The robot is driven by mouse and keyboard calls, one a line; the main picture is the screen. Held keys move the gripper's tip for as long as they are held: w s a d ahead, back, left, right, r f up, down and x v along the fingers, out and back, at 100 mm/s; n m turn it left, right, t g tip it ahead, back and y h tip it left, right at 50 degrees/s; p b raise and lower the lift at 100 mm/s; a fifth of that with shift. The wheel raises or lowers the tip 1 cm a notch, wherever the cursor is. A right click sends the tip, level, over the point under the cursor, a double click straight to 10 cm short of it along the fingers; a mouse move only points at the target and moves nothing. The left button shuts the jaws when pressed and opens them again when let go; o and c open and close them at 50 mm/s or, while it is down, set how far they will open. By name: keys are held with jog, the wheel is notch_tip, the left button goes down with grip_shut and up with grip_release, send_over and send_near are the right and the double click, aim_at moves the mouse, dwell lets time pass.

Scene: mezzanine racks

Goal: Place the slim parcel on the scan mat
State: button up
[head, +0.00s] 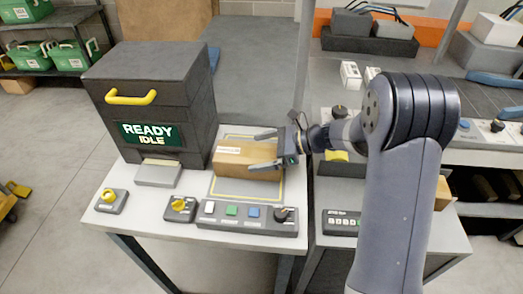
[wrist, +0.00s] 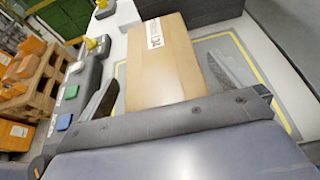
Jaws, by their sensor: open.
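The slim parcel (head: 235,160) is a brown cardboard box with a white label, in the middle of the head view. It appears to lie flat on the scan mat (head: 246,189), a grey pad with a yellow outline; its hidden underside leaves full contact unclear. My gripper (head: 256,152) is open, with one finger on each side of the parcel's right part. In the wrist view the parcel (wrist: 160,70) lies between the spread fingers (wrist: 165,85), with a visible gap at the right finger. The mat's yellow outline (wrist: 240,45) shows beyond the right finger.
A dark scanner cabinet (head: 155,100) reading "READY IDLE" stands left of the mat. A button panel (head: 247,217) and yellow-knobbed controls (head: 181,207) line the front edge. Another bench with a keypad (head: 341,222) is at right. Green crates (head: 70,55) sit on a back-left rack.

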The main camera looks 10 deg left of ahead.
jog(key=shift+r, duration=0.15)
jog(key=shift+d+r, duration=0.1)
jog(key=shift+d, duration=0.2)
jog(key=v, duration=1.1)
jog(key=shift+d, duration=0.2)
dwell(0.8)
